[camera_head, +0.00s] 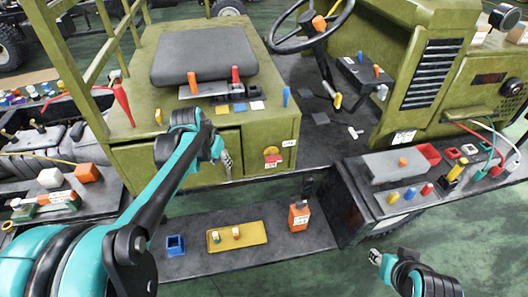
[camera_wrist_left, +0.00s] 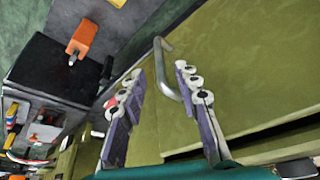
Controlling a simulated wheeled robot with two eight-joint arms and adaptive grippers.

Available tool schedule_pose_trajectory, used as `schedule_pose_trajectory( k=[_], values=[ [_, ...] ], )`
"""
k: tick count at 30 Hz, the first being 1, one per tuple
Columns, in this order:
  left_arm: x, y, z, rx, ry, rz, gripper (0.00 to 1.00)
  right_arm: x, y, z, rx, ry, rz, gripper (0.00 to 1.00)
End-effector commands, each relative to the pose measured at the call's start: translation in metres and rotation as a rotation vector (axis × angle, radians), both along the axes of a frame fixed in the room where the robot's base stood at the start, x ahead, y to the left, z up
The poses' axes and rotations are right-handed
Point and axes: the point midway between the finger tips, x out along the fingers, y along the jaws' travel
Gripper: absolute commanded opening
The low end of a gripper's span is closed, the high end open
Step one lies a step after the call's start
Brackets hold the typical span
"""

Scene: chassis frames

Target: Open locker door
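The green locker door (camera_head: 207,172) is a panel in the front of the olive box under the seat, and it looks closed. It also fills much of the left wrist view (camera_wrist_left: 235,75). A bent silver handle (camera_wrist_left: 163,68) stands out from it. My left gripper (camera_head: 224,158) is at the door front, partly hidden by its own wrist in the head view. In the left wrist view its fingers (camera_wrist_left: 160,85) are apart, with the handle between or just ahead of the tips; contact cannot be told. My right gripper (camera_head: 387,257) is low at the right, away from the door.
A black step (camera_head: 200,262) below the door bears a blue bin (camera_head: 175,245), a yellow tray (camera_head: 237,239) and an orange bottle (camera_head: 299,216). Green floor (camera_head: 480,235) is open at the right.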

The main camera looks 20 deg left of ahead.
Motion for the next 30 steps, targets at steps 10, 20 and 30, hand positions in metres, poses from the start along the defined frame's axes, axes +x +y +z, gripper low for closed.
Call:
schedule_pose_trajectory(
  k=[10,20,30],
  values=[
    [0.018,0.004,-0.043,-0.001,0.004,-0.003,0.33,0.0,0.0,-0.023,0.0,0.0,0.0,0.34],
    [0.032,0.003,-0.073,-0.001,0.003,-0.002,0.33,0.0,0.0,-0.037,0.0,0.0,0.0,0.34],
    [0.032,0.003,-0.073,-0.001,0.003,-0.002,0.14,0.0,0.0,-0.037,0.0,0.0,0.0,0.34]
  ],
)
